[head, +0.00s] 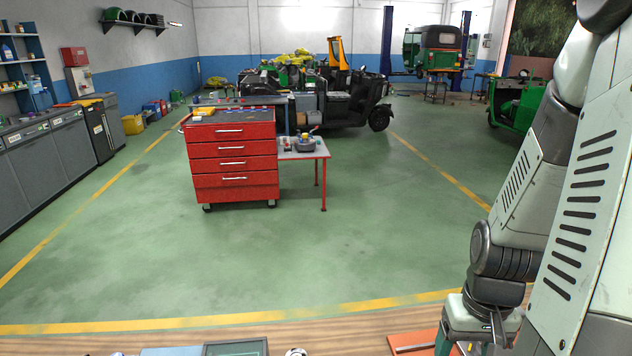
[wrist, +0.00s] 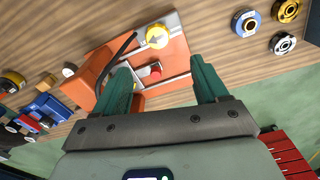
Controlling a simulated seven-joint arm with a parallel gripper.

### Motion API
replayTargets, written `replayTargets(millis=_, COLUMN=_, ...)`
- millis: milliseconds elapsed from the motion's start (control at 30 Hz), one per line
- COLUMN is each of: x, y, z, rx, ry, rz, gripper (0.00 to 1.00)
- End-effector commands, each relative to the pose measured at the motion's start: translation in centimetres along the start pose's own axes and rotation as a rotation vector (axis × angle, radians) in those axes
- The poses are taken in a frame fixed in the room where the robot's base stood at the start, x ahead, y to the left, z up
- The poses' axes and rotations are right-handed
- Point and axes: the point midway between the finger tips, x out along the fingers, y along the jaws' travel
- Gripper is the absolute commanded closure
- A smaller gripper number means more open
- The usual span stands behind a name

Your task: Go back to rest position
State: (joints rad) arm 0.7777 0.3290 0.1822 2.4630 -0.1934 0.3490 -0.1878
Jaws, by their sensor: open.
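My gripper (wrist: 160,72) shows in the wrist view with its two green fingers spread apart and nothing between them. It hangs over a wooden table (wrist: 200,30). Beyond the fingers lies an orange fixture (wrist: 178,50) with a light panel, a yellow round knob (wrist: 157,37) and a red button (wrist: 154,72). A dark cable curves beside the left finger. I cannot tell whether a finger touches the fixture. In the head view my arm comes down the right side, and its end is partly cut off at the bottom edge, above an orange piece (head: 412,342).
Several round parts (wrist: 283,43) lie right of the fixture. Blue and yellow items (wrist: 48,108) lie at the left. In the head view, a red tool cabinet (head: 232,160) stands beyond the table, with green rickshaws (head: 433,50) farther back. The green floor between is clear.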

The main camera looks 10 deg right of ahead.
Motion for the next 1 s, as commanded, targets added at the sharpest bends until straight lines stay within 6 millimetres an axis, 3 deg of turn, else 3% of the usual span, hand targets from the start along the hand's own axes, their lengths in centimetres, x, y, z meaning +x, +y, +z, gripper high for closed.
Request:
replayTargets(millis=133, x=-4.8, y=-3.2, z=-1.4, rx=-0.06, ry=0.066, rz=0.046, gripper=0.27)
replayTargets(millis=267, x=-10.3, y=-8.0, z=-1.6, rx=-0.122, ry=0.153, rz=0.062, gripper=0.27)
replayTargets(millis=500, x=-18.0, y=-15.6, z=1.8, rx=-0.224, ry=0.293, rz=0.0, gripper=0.27)
replayTargets(millis=700, x=-22.1, y=-19.5, z=6.1, rx=-0.305, ry=0.372, rz=-0.093, gripper=0.27)
replayTargets(millis=1000, x=-25.4, y=-16.4, z=8.1, rx=-0.27, ry=0.477, rz=-0.071, gripper=0.27)
